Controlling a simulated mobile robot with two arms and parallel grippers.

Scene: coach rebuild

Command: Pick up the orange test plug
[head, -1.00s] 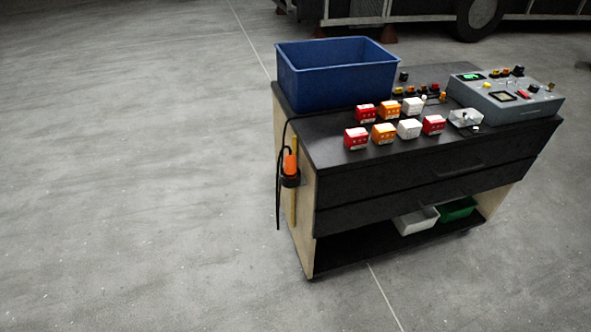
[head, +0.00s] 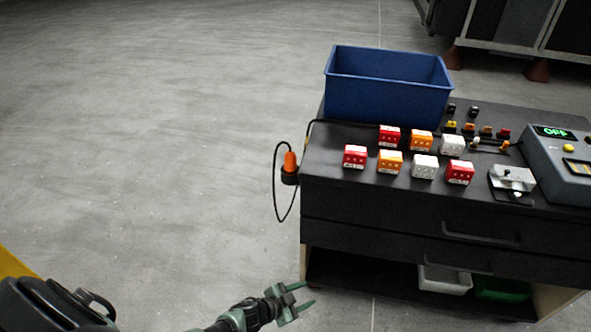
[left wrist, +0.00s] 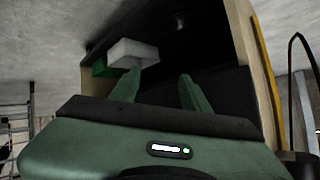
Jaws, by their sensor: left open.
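The orange test plug (head: 290,161) sits upright in a dark holder on the left side of the black cart (head: 400,214). A black cable loops from it. My left gripper (head: 300,298) is open and empty, low in the head view, below the plug and near the cart's lower left corner. In the left wrist view its green fingers (left wrist: 160,92) point toward the cart's lower shelf. The plug is not clearly seen in that view; part of a black cable (left wrist: 303,60) shows at its right edge. My right gripper is not in view.
A blue bin (head: 386,95), red, orange and white blocks (head: 424,166) and a grey tester box (head: 562,165) stand on the cart top. A white bin (head: 444,281) and a green bin (head: 503,289) are on the lower shelf. The floor left of the cart is clear.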

